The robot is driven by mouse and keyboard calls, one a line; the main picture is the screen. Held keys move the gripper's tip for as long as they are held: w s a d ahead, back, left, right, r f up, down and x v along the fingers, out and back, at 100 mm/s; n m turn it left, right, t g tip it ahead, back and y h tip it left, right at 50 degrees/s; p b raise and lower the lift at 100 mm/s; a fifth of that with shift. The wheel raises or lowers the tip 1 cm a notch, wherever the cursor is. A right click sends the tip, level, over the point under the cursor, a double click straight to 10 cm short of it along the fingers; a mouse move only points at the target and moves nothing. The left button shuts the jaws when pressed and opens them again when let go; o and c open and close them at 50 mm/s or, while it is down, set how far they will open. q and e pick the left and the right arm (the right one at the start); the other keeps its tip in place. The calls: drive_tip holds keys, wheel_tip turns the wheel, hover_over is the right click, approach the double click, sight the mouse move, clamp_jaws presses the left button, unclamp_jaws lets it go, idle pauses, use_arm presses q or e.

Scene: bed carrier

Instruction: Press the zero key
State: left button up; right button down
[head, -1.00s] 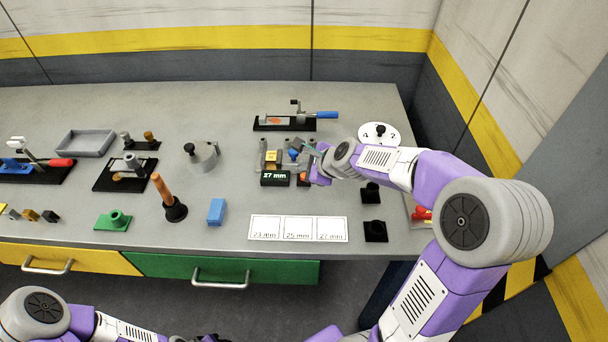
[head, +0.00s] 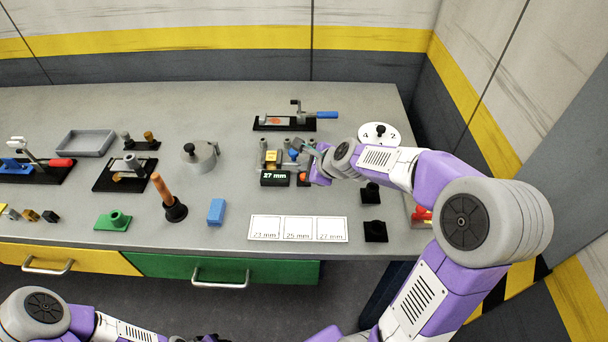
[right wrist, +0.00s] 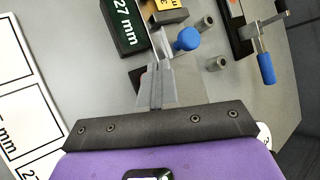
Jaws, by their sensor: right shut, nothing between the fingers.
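The measuring device has a black display (head: 275,177) reading 27 mm; the display also shows in the right wrist view (right wrist: 124,22). A small red-orange key (head: 302,179) sits just right of the display. Only a sliver of red shows beside my fingers in the right wrist view, so I cannot tell whether they touch it. My right gripper (right wrist: 159,68) is shut and empty, pointing down at the device beside the display. In the head view its wrist partly hides the key area. A gold block (head: 271,157) and a blue knob (right wrist: 187,39) are close by.
A black-based fixture with a blue handle (head: 327,115) stands behind. A card labelled 23, 25 and 27 mm (head: 298,229) lies in front. A white numbered dial (head: 379,133) and black stands (head: 375,232) are at right. A blue block (head: 216,212) and a plunger (head: 175,211) are at left.

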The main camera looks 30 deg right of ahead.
idle(0.3)
drive_tip(key=shift+f+b, duration=0.35)
drive_tip(key=shift+f, duration=0.1)
drive_tip(key=shift+f+b, duration=0.45)
drive_tip(key=shift+f, duration=0.05)
idle(0.5)
drive_tip(key=shift+r, duration=0.1)
drive_tip(key=shift+r+p, duration=0.85)
drive_tip(key=shift+p, duration=0.15)
drive_tip(key=shift+r, duration=0.1)
wheel_tip(320, 180, up, 5)
drive_tip(key=p, duration=0.5)
